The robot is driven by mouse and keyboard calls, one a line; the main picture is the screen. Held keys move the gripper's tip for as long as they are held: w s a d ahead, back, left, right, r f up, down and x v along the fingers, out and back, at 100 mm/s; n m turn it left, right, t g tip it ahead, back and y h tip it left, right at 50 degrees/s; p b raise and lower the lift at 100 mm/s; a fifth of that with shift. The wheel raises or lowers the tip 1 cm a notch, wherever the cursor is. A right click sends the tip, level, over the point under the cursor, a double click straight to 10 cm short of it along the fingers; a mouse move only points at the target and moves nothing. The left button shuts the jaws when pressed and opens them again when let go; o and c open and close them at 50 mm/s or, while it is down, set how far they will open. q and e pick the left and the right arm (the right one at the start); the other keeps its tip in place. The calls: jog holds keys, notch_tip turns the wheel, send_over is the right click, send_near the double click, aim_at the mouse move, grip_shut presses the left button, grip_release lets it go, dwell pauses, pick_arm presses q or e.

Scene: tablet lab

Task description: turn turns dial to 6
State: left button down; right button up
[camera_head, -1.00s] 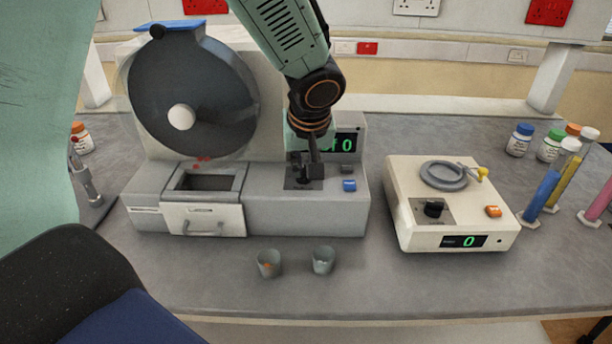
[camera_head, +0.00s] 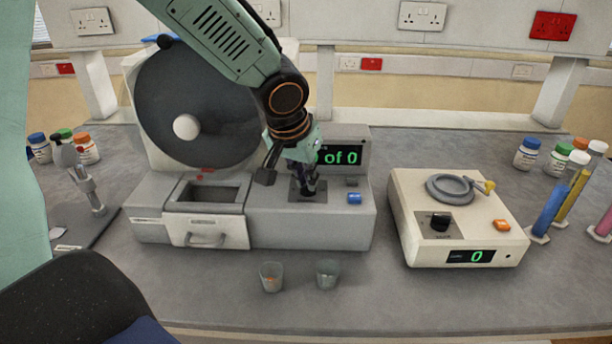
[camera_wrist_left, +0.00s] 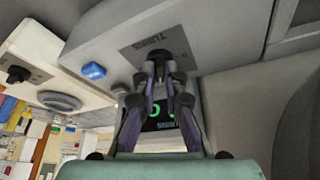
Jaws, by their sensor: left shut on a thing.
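The turns dial sits on a dark plate (camera_head: 322,196) on top of the grey machine (camera_head: 270,228); the plate, lettered TURNS, also shows in the left wrist view (camera_wrist_left: 143,40). My left gripper (camera_head: 307,188) comes down onto this plate from above. In the left wrist view its fingers (camera_wrist_left: 160,64) close together at the plate, shut on the turns dial, which they mostly hide. My right gripper is not in view.
A blue button (camera_head: 354,197) is just right of the dial. A cream device (camera_head: 440,205) with a black knob (camera_head: 440,221) and a display reading 0 stands to the right. Two small cups (camera_head: 328,273) stand in front. A big dark disc (camera_head: 190,105) rises at left.

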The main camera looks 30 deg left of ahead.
pick_arm(q)
jog(key=shift+r, duration=0.1)
dwell(0.3)
jog(key=c, duration=1.4)
grip_release()
jog(key=shift+s, duration=0.15)
jog(key=shift+v, duration=3.65)
